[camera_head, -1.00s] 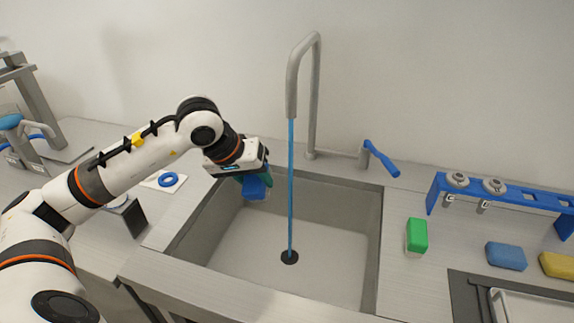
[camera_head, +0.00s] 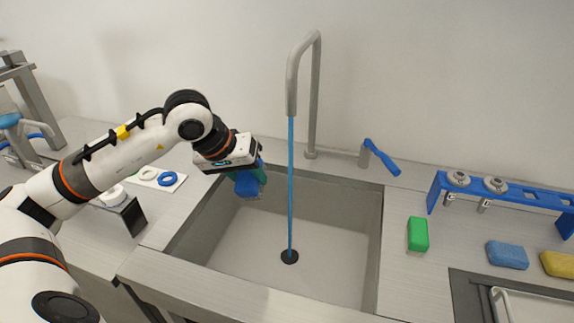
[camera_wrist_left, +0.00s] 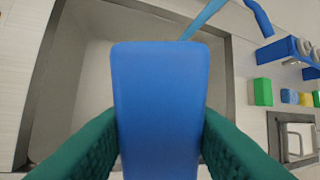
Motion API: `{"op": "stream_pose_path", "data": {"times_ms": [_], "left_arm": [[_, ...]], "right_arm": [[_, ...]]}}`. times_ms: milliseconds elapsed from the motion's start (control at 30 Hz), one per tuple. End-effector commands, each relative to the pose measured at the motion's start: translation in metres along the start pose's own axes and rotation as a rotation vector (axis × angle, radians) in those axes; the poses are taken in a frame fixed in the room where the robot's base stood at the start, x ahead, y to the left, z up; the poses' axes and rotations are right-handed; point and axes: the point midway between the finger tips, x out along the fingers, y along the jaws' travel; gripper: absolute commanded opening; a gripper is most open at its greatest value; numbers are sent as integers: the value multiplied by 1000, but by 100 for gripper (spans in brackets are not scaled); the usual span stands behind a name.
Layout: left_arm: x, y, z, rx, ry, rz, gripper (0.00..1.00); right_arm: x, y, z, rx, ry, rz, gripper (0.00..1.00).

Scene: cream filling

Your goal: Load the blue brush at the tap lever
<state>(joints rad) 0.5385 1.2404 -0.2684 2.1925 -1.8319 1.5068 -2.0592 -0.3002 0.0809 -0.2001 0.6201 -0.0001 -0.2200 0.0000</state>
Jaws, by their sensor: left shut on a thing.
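My left gripper (camera_head: 248,180) is shut on the blue brush (camera_head: 249,190), holding it over the left part of the sink. In the left wrist view the blue brush (camera_wrist_left: 160,105) fills the middle between the green finger pads of my left gripper (camera_wrist_left: 160,150). The tap lever (camera_head: 381,156) is blue and stands on a grey base at the right of the tap (camera_head: 313,90). A blue stream of water (camera_head: 290,190) runs from the spout to the drain. The brush is left of the stream and apart from it. My right gripper is not in view.
The sink (camera_head: 335,260) is otherwise empty. On the right counter are a green sponge (camera_head: 417,234), a blue sponge (camera_head: 507,255), a yellow sponge (camera_head: 559,263) and a blue rack (camera_head: 520,196). White and blue rings (camera_head: 168,179) lie on the left counter.

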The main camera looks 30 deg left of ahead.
Motion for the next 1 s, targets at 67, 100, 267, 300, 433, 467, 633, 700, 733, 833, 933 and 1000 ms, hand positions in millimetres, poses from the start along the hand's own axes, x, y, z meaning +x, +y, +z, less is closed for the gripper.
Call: {"op": "stream_pose_path", "data": {"times_ms": [67,100,267,300,433,467,633,700,733,833,933,1000], "left_arm": [[-6,4,-3,1,-3,3,16],[-9,5,-4,1,-3,2,16],[-23,9,-9,1,-3,3,16],[-27,10,-10,0,-4,3,16],[-37,12,-13,0,-2,1,16],[-38,12,-13,0,-1,1,16],[-42,11,-14,1,0,0,16],[-42,11,-14,1,0,0,16],[-42,11,-14,1,0,0,16],[-42,11,-14,1,0,0,16],[-42,11,-14,1,0,0,16],[-42,11,-14,1,1,-1,16]], "right_arm": [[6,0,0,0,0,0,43],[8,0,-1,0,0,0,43],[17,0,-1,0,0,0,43],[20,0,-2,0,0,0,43],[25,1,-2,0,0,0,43],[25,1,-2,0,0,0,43],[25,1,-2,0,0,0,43],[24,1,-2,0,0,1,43],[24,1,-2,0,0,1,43],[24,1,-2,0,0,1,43],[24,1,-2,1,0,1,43],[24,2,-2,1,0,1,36]]}}
